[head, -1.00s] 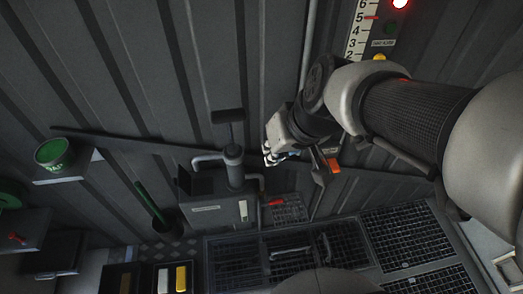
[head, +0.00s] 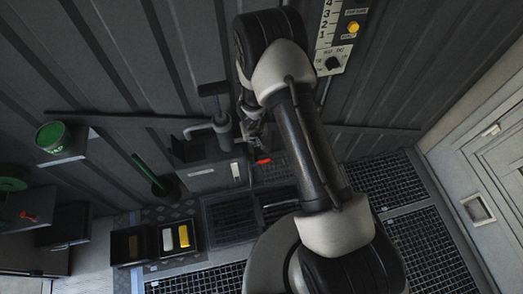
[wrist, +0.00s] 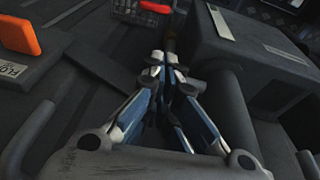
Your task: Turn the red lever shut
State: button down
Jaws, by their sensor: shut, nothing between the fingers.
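A red lever grip (head: 263,160) shows beside the grey pump housing (head: 208,178), low by the back wall. In the wrist view a red grip (wrist: 155,7) lies at the top edge, partly cut off, beside a pale grid-like piece. My gripper (wrist: 166,60) is shut and empty, its fingertips together below the red grip in the picture and apart from it. In the head view my arm largely hides the gripper. An orange block (wrist: 18,32) with a label reading about "FLOW" sits at the upper left of the wrist view.
A tray (head: 152,245) holds silver and gold blocks. Another red handle (head: 30,217) is on the left bench. Floor grating (head: 365,175) lies open at right.

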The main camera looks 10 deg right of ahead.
jog(key=shift+g+h, duration=0.3)
jog(key=b+x, duration=0.2)
jog(key=x, duration=0.3)
jog(key=s+b+x, duration=0.1)
jog(key=x, duration=0.5)
jog(key=s+d+b+x, duration=0.1)
jog(key=b+x, duration=0.1)
jog(key=x, duration=0.3)
jog(key=shift+f+b, duration=0.3)
jog(key=shift+f, duration=0.2)
jog(key=shift+d+f, duration=0.3)
jog(key=shift+f, duration=0.4)
jog(key=shift+s, duration=0.15)
jog(key=shift+d, duration=0.1)
